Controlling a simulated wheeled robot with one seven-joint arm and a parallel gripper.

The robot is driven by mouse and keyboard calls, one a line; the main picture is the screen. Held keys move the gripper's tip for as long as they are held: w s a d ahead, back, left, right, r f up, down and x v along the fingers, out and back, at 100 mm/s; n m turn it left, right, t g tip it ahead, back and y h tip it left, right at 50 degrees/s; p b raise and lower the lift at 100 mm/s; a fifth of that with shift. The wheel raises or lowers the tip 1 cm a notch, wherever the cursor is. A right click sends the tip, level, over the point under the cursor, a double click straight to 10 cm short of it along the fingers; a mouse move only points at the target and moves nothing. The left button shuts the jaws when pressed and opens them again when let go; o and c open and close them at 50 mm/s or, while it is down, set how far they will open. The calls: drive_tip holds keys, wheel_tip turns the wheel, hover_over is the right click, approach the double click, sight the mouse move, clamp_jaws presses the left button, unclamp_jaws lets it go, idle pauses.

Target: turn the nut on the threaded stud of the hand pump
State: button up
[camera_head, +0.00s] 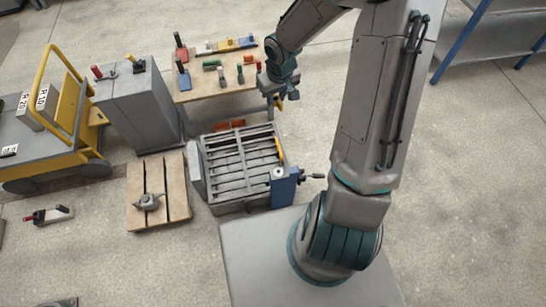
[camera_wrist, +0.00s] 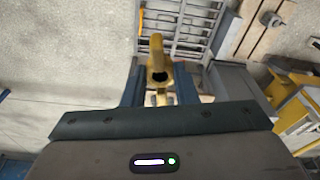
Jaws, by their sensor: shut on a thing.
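My gripper (camera_head: 277,98) is in the air above the gap between the workbench and the slatted mould. In the wrist view its two blue fingers (camera_wrist: 160,88) are shut on a brass-yellow piece (camera_wrist: 157,50) with a dark round opening. A blue unit (camera_head: 285,190) with a dark handle (camera_head: 313,176) and a pale round top is at the mould's right front corner; it may be the hand pump. An orange-yellow bar (camera_head: 280,150) stands just behind it. My gripper is apart from this unit. I cannot make out the nut or the threaded stud.
The slatted grey mould (camera_head: 240,160) stands mid-floor. A pallet (camera_head: 177,180) with a grey metal part (camera_head: 148,201) lies left of it. A workbench (camera_head: 200,88) with tools, a grey cabinet (camera_head: 140,105) and a yellow cart (camera_head: 75,120) stand behind. Floor to the right is open.

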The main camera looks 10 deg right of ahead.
drive_tip(key=s+f+n+g+b, duration=0.1)
drive_tip(key=s+f+n+b, duration=0.2)
drive_tip(key=f+n, duration=0.7)
drive_tip(key=s+f+n+g+y+b, duration=0.1)
drive_tip(key=s+f+n+b, duration=0.2)
drive_tip(key=f+n, duration=0.8)
drive_tip(key=shift+s+f+g, duration=0.25)
drive_tip(key=shift+f+g, duration=0.05)
drive_tip(key=shift+f, duration=1.45)
drive_tip(key=shift+w, duration=0.1)
drive_tip(key=shift+f+b, duration=2.1)
drive_tip(key=shift+f, duration=0.8)
drive_tip(key=shift+f+b, duration=1.2)
drive_tip(key=shift+f, duration=0.65)
drive_tip(key=o, duration=1)
drive_tip(key=shift+o, duration=0.2)
